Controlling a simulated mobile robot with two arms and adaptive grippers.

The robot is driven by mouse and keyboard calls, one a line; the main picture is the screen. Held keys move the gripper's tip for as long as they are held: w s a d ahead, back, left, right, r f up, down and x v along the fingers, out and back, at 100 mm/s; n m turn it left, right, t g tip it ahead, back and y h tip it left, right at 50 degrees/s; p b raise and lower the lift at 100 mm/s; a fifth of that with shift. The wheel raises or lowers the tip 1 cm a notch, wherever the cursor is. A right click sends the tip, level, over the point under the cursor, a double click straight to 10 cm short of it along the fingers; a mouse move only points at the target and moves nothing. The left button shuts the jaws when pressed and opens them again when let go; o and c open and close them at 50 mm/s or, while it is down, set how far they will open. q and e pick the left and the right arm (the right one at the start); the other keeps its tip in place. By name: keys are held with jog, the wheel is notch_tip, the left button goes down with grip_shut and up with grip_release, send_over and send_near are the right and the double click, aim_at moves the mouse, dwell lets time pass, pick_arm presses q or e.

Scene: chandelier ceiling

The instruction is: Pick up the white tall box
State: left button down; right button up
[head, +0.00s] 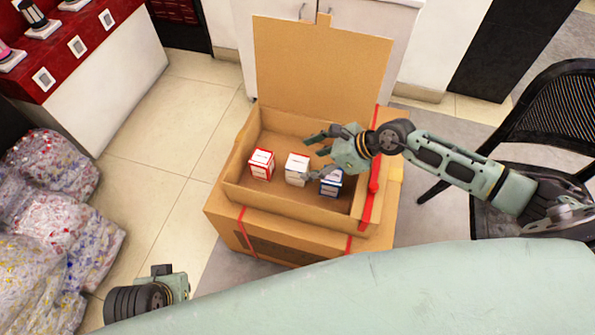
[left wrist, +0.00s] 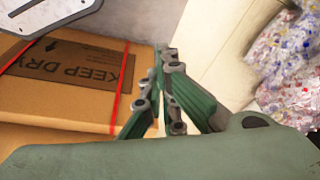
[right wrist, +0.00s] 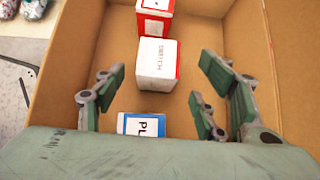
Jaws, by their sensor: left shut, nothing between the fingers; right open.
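The white box (head: 297,169) stands upright in the open cardboard carton (head: 232,190), between a red-and-white box (head: 261,165) and a blue-and-white box (head: 331,183). In the right wrist view, the white box (right wrist: 155,62) shows lettering on its top and a red side. My right gripper (head: 309,157) is open above the carton, over the white and blue boxes. In the right wrist view its fingers (right wrist: 161,70) are spread to either side of the white box, apart from it. My left gripper (left wrist: 163,65) is shut and empty, outside the carton.
The carton sits on a larger "KEEP DRY" cardboard box (left wrist: 60,85) with red straps. Its lid flap (head: 320,65) stands up at the back. A black chair (head: 550,120) is at the right. Speckled bags (head: 60,220) lie at the left, with free tiled floor (head: 150,170) between.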

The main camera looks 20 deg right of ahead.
aim_at(301, 163)
jog(key=x, duration=0.3)
jog(key=b+x, duration=0.1)
jog(key=shift+w+a, duration=0.15)
jog(key=shift+a, duration=0.4)
jog(key=shift+w+a+f, duration=0.15)
jog(key=shift+a+f, duration=0.05)
jog(key=shift+f, duration=0.1)
pick_arm(q)
jog(key=shift+v, duration=1.85)
pick_arm(e)
jog(key=c, duration=1.3)
